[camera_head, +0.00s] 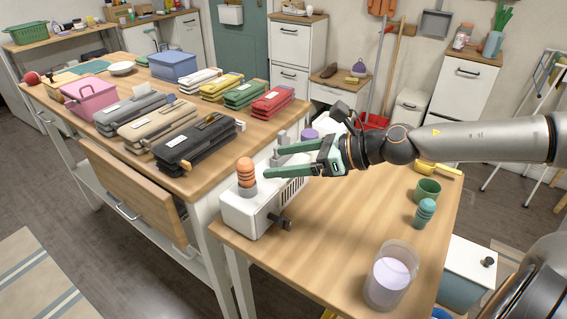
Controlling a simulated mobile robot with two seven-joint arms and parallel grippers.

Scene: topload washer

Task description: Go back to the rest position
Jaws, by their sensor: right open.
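My right gripper (271,162) is in the middle of the view, its arm coming in from the right. Its two green fingers are spread and point left, with nothing seen held between them. It is over a white machine (245,214) on the smaller wooden table (330,240). An orange ringed piece (245,172) stands on the machine's left end, close to the fingertips. A purple-topped piece (309,135) shows behind the gripper. The gripper hides part of the machine, and I cannot tell whether the fingers touch it. My left gripper is not in view.
A clear jar (388,278), a teal ringed piece (424,213) and a green cup (427,190) stand on the small table. The small table's front middle is clear.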

